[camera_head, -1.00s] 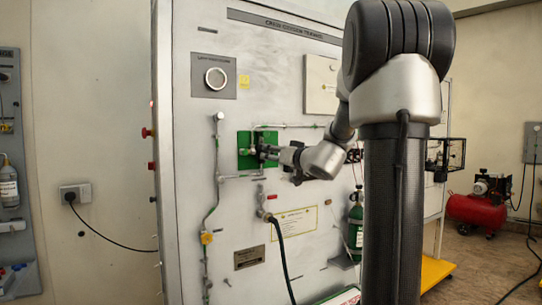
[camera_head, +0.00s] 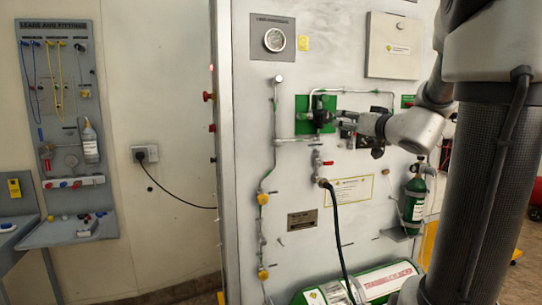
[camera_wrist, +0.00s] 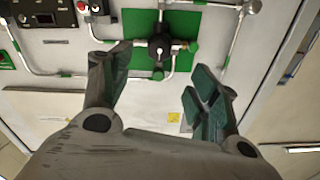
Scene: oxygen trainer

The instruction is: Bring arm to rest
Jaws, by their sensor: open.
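My gripper (camera_head: 343,122) is at the front of the grey trainer panel (camera_head: 250,150), close to a black valve (camera_head: 320,114) on a green plate (camera_head: 302,104). In the wrist view my gripper (camera_wrist: 155,75) has its two fingers wide apart with nothing between them. The black valve (camera_wrist: 159,46) is ahead of the fingertips, with pipes joining it and the green plate (camera_wrist: 190,26) behind. The fingers look apart from the valve. My arm reaches in from the right of the head view.
A pressure gauge (camera_head: 274,40) is at the panel's top left. A small green cylinder (camera_head: 415,203) stands at the right, and a large one (camera_head: 375,284) lies below. A leads board (camera_head: 62,100) hangs left.

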